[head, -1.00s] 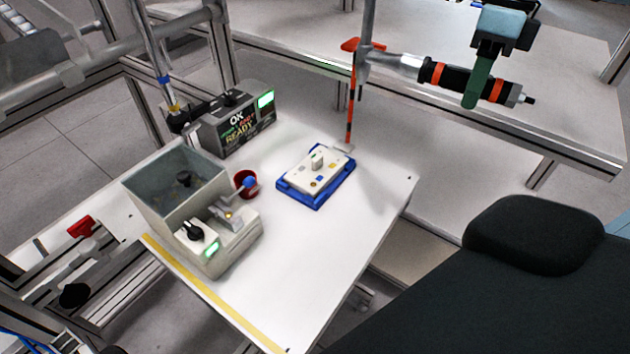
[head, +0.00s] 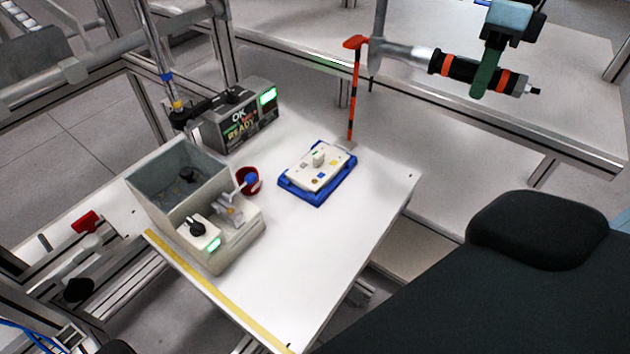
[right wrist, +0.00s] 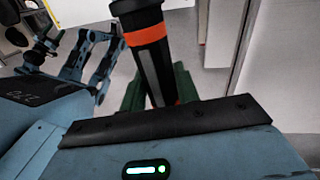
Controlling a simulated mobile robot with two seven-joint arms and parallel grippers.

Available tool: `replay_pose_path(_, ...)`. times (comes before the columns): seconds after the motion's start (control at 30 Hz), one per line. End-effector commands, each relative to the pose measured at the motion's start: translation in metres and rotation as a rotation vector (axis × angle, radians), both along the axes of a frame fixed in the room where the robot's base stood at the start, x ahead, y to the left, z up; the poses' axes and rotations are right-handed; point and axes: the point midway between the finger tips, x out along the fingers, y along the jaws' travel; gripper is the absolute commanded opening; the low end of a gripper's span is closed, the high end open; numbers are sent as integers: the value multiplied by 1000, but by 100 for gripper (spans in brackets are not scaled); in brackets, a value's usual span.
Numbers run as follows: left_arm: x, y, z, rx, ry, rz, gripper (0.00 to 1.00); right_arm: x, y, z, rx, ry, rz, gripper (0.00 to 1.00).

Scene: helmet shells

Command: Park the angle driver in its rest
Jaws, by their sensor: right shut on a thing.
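The angle driver (head: 467,68) has a black body with orange rings and a long silver neck, lying nearly level in the head view. My right gripper (head: 487,75), with green fingers, is shut around its body and holds it above the tables. The right wrist view also shows the driver (right wrist: 150,45) between the green fingers. The driver's head is at the left end, just right of a thin orange-and-black post (head: 353,95) with an orange top, apparently the rest.
A white table (head: 310,245) carries a grey bin unit (head: 215,250), a red cup (head: 249,181), a blue tray (head: 320,198) with a white plate, and a display box (head: 240,125). An aluminium frame rail (head: 420,100) runs behind. The table's front right is clear.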

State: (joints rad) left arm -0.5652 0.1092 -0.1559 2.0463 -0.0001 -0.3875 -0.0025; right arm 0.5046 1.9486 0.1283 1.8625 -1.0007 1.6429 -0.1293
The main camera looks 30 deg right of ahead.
Motion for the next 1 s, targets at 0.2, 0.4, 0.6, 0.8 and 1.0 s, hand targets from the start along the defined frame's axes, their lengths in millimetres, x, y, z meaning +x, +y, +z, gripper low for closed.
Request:
replay_pose_path(0.2, -7, 0, -13, 0, 18, 0, 67, 19, -11, -3, -1, 5, -2, 0)
replay_pose_path(0.4, -10, 0, -19, 0, 26, -1, 67, 36, -20, -3, -1, 4, -2, 0)
replay_pose_path(0.6, -12, 0, -21, 0, 31, 0, 67, 46, -26, -1, 0, 1, 0, 0)
replay_pose_path(0.8, -12, 0, -21, 0, 30, 0, 67, 46, -26, -1, 1, 0, 2, 0)
replay_pose_path(1.0, -10, 0, -18, 0, 25, 0, 67, 46, -26, 0, 0, 0, 2, 0)
